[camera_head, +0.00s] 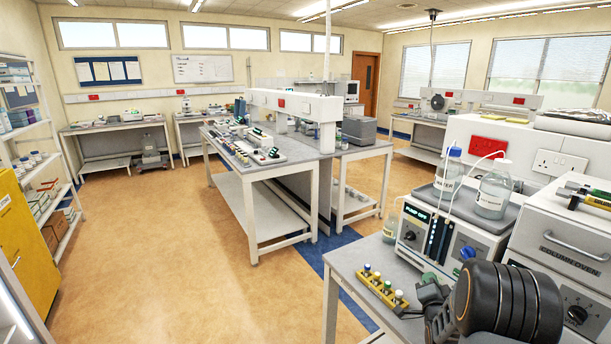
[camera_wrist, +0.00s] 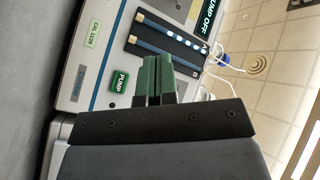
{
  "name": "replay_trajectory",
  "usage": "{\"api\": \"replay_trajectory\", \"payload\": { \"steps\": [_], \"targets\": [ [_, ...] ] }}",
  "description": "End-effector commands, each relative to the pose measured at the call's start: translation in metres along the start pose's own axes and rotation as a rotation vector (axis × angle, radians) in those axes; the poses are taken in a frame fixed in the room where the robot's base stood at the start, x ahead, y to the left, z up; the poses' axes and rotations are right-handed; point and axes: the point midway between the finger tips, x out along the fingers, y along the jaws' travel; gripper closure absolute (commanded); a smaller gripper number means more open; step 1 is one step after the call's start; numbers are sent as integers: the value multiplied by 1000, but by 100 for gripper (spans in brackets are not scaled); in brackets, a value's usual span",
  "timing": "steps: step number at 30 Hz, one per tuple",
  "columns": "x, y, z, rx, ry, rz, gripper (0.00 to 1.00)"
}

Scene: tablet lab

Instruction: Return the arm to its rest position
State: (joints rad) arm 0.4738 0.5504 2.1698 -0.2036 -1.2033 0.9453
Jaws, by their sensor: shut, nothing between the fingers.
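My gripper (camera_wrist: 158,62) shows in the wrist view with its two green-tipped fingers closed together and nothing between them. Its fingers point at the front panel of the pump unit, overlapping the panel in the picture near a green PUMP button (camera_wrist: 120,82). I cannot tell whether they touch it. In the head view my dark, bent arm fills the lower right corner, in front of the bench. The pump unit (camera_head: 462,262) stands just behind it, and its display reads PUMP OFF. The display also shows in the wrist view (camera_wrist: 208,18).
A yellow rack of small capped vials (camera_head: 381,289) sits on the bench, close left of my arm. Bottles, including a clear one (camera_head: 493,190), stand on the pump, joined by thin tubing. A column oven (camera_head: 567,245) stands at right. Open floor (camera_head: 170,250) lies to the left.

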Motion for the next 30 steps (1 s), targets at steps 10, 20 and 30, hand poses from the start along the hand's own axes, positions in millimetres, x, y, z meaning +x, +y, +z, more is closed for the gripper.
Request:
{"api": "replay_trajectory", "payload": {
  "steps": [10, 20, 30],
  "targets": [
    [-69, -106, 25, -441, -476, 276, 100],
    [-214, -153, 41, -768, -996, 335, 100],
    [-293, -162, 41, -905, -1263, 299, 100]
  ]
}}
